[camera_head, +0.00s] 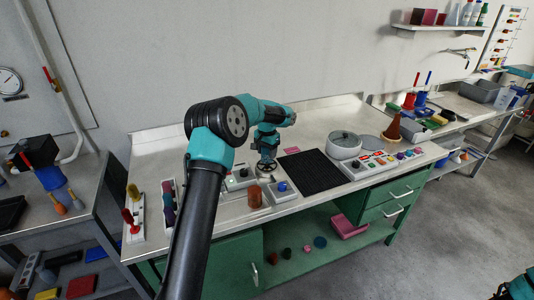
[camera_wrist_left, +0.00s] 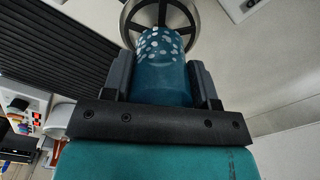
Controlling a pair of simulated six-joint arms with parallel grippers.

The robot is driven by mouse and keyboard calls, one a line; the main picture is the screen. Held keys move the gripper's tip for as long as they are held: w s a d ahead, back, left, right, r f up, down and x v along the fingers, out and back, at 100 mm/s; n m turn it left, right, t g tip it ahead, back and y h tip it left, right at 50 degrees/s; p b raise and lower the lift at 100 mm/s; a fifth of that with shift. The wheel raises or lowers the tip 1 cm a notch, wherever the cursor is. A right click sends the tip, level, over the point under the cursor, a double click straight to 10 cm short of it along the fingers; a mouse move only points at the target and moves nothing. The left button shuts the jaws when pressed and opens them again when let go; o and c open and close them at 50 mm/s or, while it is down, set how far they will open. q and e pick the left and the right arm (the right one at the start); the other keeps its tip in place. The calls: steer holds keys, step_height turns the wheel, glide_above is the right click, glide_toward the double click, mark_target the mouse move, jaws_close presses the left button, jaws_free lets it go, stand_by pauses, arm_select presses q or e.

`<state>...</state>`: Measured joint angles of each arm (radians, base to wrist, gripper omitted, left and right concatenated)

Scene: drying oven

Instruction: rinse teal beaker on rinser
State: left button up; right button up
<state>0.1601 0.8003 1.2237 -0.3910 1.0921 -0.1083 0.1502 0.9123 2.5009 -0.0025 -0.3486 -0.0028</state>
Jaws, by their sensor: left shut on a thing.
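My left gripper (camera_head: 266,158) is over the front middle of the bench, at the round metal rinser (camera_head: 265,169). In the left wrist view, my left gripper (camera_wrist_left: 163,85) is shut on the teal beaker (camera_wrist_left: 163,72), one finger on each side. White spots show on the beaker's upper part. The spoked ring of the rinser (camera_wrist_left: 204,14) shows just beyond the beaker's far end. I cannot tell whether the beaker touches it. In the head view the beaker is hard to tell from the teal gripper parts. My right gripper is out of view.
A black ribbed mat (camera_head: 314,171) lies right of the rinser, with a grey round pot (camera_head: 345,145) beyond it. A brown cylinder (camera_head: 255,197) and a box with a blue knob (camera_head: 282,190) stand close in front. A control strip (camera_head: 382,163) lies further right.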

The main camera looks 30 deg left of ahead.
arm_select(q)
steer(key=shift+r, duration=1.45)
